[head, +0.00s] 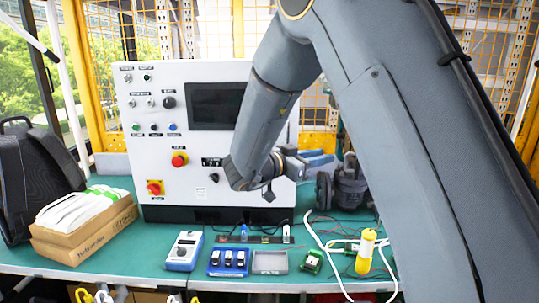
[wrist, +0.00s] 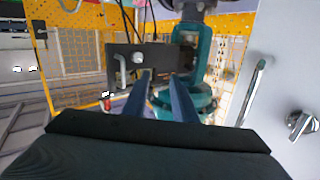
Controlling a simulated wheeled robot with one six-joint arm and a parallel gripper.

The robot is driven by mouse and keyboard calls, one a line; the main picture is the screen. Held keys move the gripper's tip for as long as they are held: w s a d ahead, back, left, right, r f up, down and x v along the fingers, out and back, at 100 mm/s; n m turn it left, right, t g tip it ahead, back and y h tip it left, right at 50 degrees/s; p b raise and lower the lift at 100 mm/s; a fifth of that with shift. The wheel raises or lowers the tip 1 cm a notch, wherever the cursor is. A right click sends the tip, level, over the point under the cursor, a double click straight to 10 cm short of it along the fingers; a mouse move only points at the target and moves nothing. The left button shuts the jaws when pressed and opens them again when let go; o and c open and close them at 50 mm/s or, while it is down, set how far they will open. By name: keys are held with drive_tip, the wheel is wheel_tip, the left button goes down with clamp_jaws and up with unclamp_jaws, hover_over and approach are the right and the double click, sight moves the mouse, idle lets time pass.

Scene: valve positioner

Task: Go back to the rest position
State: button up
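My arm reaches across the head view from the upper right, and its wrist hangs in front of the right side of the white control panel (head: 160,100). My gripper (head: 325,158) points to the right there, above the green table (head: 130,238), with its blue fingers partly in view. In the wrist view, the two fingers of my gripper (wrist: 161,78) stand apart with a gap between them. Nothing is held between them. The arm hides part of the panel and the scene behind it.
A backpack (head: 38,175) is at left.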

drive_tip(key=w+f+n+t+y, duration=0.1)
drive_tip(key=w+n+t+y, duration=0.2)
drive_tip(key=w+t+y, duration=0.15)
drive_tip(key=s+a+f+n+g+y, duration=0.3)
drive_tip(key=s+a+f+n+y, duration=0.35)
drive_tip(key=f+y, duration=0.2)
drive_tip(key=s+d+f+n+g, duration=0.1)
drive_tip(key=s+f+g, duration=0.1)
drive_tip(key=s, duration=0.7)
drive_tip(key=s+d+f+n+g+y, duration=0.1)
drive_tip(key=s+d+f+g, duration=0.1)
drive_tip(key=s, duration=0.7)
drive_tip(key=s+d+f+n+g, duration=0.1)
drive_tip(key=s+f+g, duration=0.3)
drive_tip(key=s, duration=0.5)
drive_tip(key=shift+d+f+g+y, duration=0.2)
drive_tip(key=shift+d+g+y, duration=0.2)
drive_tip(key=shift+d, duration=0.25)
drive_tip(key=shift+w+n, duration=0.1)
drive_tip(key=shift+n, duration=0.15)
